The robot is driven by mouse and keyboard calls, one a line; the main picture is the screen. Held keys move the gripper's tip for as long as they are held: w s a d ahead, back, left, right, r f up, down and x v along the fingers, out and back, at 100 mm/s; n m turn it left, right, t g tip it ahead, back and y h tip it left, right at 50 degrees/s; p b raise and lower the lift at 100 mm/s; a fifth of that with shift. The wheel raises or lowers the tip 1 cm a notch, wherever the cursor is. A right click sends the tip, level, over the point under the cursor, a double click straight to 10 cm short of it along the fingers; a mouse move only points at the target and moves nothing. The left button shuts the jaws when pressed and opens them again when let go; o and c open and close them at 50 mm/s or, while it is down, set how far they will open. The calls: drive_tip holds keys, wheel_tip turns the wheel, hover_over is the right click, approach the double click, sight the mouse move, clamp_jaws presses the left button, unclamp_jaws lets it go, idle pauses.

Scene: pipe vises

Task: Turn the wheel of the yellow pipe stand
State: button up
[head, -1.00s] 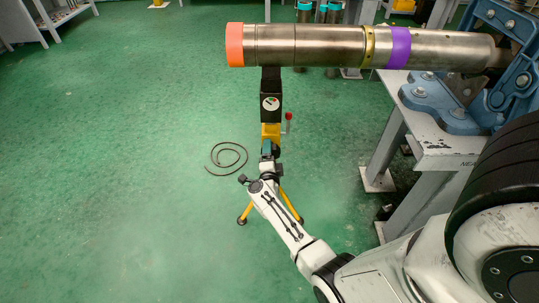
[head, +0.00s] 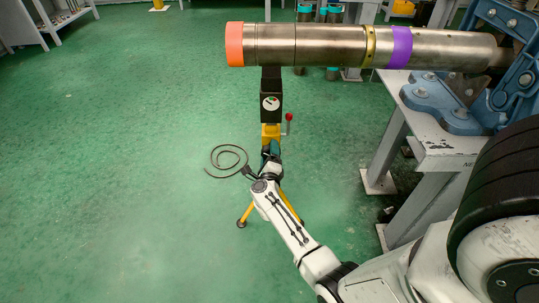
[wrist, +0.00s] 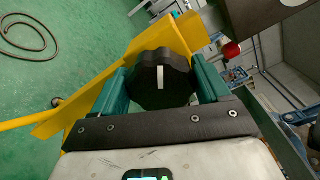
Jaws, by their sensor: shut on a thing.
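The yellow pipe stand (head: 270,132) stands on the green floor under the pipe, with a black head and a round dial (head: 271,103) on it. Its yellow body also fills the middle of the wrist view (wrist: 178,38). The wheel (wrist: 160,82) is a black knob with a lobed rim and a white mark that points nearly straight up in the wrist view. My gripper (wrist: 158,85) has its two teal fingers on either side of the wheel and is shut on it. In the head view my gripper (head: 271,150) is at the stand's front, and my wrist hides the wheel.
A steel pipe (head: 330,46) with orange, gold and purple bands spans above the stand. A grey workbench (head: 440,150) with a blue vise (head: 440,105) stands at right. A red-knobbed lever (head: 289,118) sticks up beside the stand. A coiled cable (head: 228,160) lies left on open floor.

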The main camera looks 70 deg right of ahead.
drive_tip(key=shift+f, duration=0.1)
idle(0.3)
drive_tip(key=o, duration=1)
drive_tip(key=shift+a, duration=0.1)
drive_tip(key=p+v, duration=0.3)
drive_tip(key=v, duration=0.7)
drive_tip(key=shift+s+a, duration=0.15)
drive_tip(key=shift+a, duration=0.2)
